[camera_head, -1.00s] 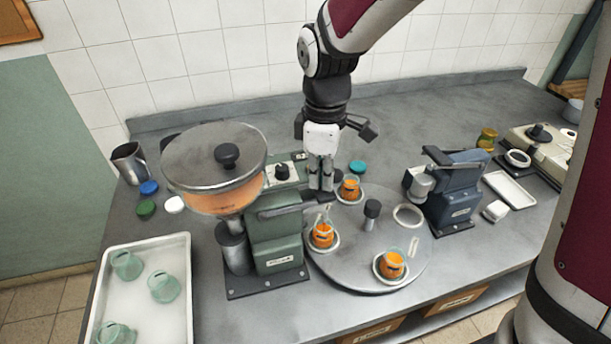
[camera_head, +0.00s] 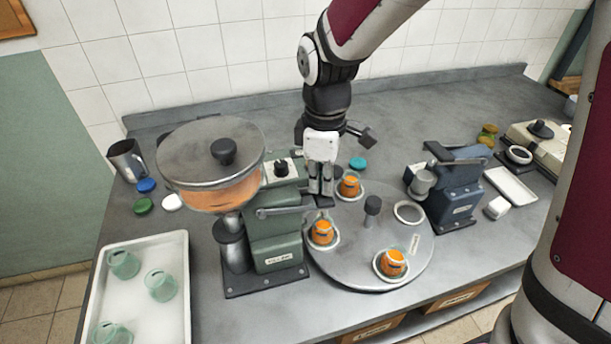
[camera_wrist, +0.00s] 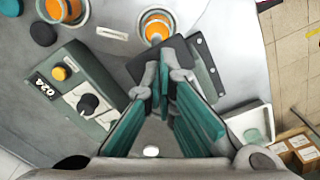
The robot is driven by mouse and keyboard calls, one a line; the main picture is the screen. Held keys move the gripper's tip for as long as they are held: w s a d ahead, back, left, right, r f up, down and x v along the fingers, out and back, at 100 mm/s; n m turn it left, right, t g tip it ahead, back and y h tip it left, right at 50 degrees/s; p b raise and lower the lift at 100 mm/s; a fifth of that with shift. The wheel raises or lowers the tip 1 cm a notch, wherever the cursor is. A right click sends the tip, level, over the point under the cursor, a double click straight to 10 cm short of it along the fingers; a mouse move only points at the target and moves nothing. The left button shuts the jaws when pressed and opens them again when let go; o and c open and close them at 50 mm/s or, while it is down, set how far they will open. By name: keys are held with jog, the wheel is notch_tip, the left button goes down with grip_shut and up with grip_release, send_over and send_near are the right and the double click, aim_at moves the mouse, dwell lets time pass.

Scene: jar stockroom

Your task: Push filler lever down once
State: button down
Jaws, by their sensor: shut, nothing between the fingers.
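The green filler (camera_head: 275,230) stands left of the round turntable (camera_head: 350,262), with an orange-filled hopper (camera_head: 215,197) under a grey lid. The filler's control panel (camera_wrist: 82,95) shows on the left there.
Jars with orange filling sit on the turntable: one by the filler (camera_head: 322,232), one behind (camera_head: 349,187), one in front (camera_head: 393,263). A blue capping machine (camera_head: 455,190) stands to the right. A white tray (camera_head: 180,290) with empty green jars is at left.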

jog(key=shift+r+p, duration=1.8)
jog(key=shift+r, duration=1.5)
jog(key=shift+r+p, duration=1)
jog(key=shift+r, duration=1.5)
jog(key=s+d+r+m+t, duration=0.2)
jog(key=s+d+r+m, duration=0.1)
jog(key=s, duration=0.4)
jog(key=s+d+r+m+t, duration=0.1)
jog(key=s+d+r+m, duration=0.2)
jog(key=s+d+m, duration=0.2)
jog(key=s+d+r+m+t, duration=0.2)
jog(key=s+d+r+m, duration=0.1)
jog(key=s+m, duration=0.3)
jog(key=s+d, duration=0.1)
jog(key=s, duration=0.1)
jog(key=shift+s+r+t, duration=0.3)
jog(key=shift+r, duration=0.1)
